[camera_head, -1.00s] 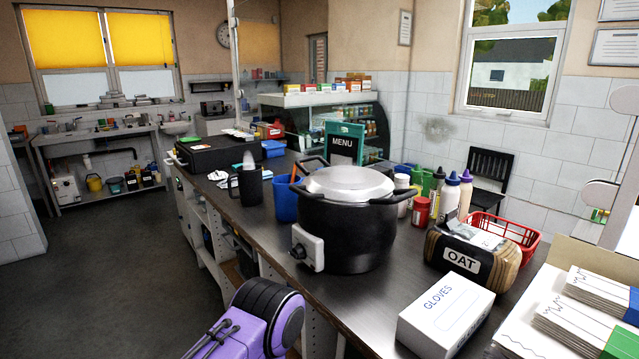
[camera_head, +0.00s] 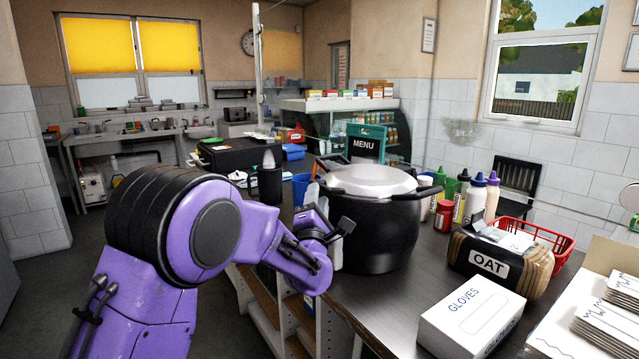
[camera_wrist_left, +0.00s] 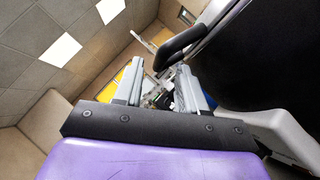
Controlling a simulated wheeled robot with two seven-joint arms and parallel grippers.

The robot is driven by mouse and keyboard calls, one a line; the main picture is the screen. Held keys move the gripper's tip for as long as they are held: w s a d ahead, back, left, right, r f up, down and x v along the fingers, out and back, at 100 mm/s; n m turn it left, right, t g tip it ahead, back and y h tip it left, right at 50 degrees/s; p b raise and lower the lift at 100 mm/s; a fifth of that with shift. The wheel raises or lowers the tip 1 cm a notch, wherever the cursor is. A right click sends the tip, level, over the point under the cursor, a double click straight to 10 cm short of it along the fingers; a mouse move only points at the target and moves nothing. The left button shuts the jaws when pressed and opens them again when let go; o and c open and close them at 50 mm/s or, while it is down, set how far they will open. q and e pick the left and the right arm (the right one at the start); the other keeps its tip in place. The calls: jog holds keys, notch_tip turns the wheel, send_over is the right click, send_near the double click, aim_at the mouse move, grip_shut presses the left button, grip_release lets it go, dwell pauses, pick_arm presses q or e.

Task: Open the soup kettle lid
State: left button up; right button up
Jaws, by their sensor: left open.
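The soup kettle (camera_head: 385,235) is a black pot on the counter, with its silver lid (camera_head: 370,180) lying closed on top and black handles at its rim. My left gripper (camera_head: 328,207) is in front of the kettle's left side, below lid height, and covers the white control box there. In the left wrist view the gripper's two fingers (camera_wrist_left: 162,82) are apart with nothing held between them. The black kettle body (camera_wrist_left: 270,55) fills the right of that view, with a black handle (camera_wrist_left: 185,45) just beyond the fingertips. My right gripper is not in view.
A glove box (camera_head: 472,315), an OAT bag (camera_head: 495,265) and a red basket (camera_head: 545,238) stand right of the kettle.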

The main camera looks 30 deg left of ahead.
pick_arm(q)
jog(key=p+x, duration=0.1)
jog(key=x, duration=0.4)
jog(key=shift+f, duration=0.1)
jog(key=shift+c, duration=0.4)
